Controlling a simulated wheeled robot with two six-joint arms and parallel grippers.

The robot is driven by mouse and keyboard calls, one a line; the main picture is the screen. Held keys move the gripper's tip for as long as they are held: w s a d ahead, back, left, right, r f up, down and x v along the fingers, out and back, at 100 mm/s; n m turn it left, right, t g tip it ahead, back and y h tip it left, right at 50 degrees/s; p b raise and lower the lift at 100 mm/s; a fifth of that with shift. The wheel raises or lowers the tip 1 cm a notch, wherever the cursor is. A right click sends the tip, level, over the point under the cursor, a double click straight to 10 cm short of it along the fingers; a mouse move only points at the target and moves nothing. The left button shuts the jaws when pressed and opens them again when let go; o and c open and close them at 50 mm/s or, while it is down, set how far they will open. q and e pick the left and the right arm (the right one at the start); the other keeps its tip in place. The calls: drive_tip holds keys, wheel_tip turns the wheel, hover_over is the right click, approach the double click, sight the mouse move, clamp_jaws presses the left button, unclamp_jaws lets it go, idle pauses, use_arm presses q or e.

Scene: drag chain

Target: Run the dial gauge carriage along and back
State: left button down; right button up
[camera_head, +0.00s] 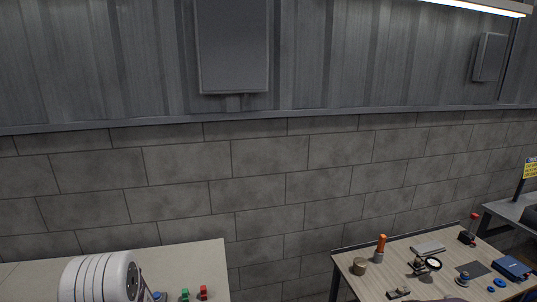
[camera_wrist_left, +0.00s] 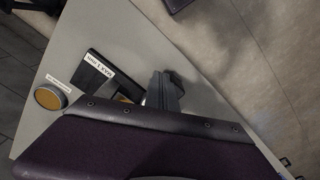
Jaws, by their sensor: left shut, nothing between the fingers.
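I cannot pick out a dial gauge carriage with certainty in either view. In the left wrist view, a flat black object with a white label (camera_wrist_left: 100,72) lies on a grey surface (camera_wrist_left: 110,30). Its near end is hidden behind the dark purple body in the foreground. No gripper is in the head view, and my right gripper is in neither view.
A round amber disc (camera_wrist_left: 48,97) lies near the grey surface's left edge. In the head view, a bench (camera_head: 190,262) bears a white ribbed cylinder (camera_head: 98,277) at left. A wooden table (camera_head: 350,285) at right holds an orange-handled tool (camera_head: 380,247) and several small items. A floor gap separates them.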

use_arm(q)
drive_tip(key=shift+s+a, duration=0.35)
drive_tip(key=shift+a, duration=1)
drive_tip(key=shift+s+a, duration=0.3)
drive_tip(key=shift+a, duration=1.05)
drive_tip(key=shift+s+a, duration=0.35)
drive_tip(key=shift+a, duration=1)
drive_tip(key=shift+d, duration=0.1)
drive_tip(key=shift+w+d+p, duration=0.2)
drive_tip(key=shift+d+p, duration=0.15)
drive_tip(key=shift+d, duration=0.25)
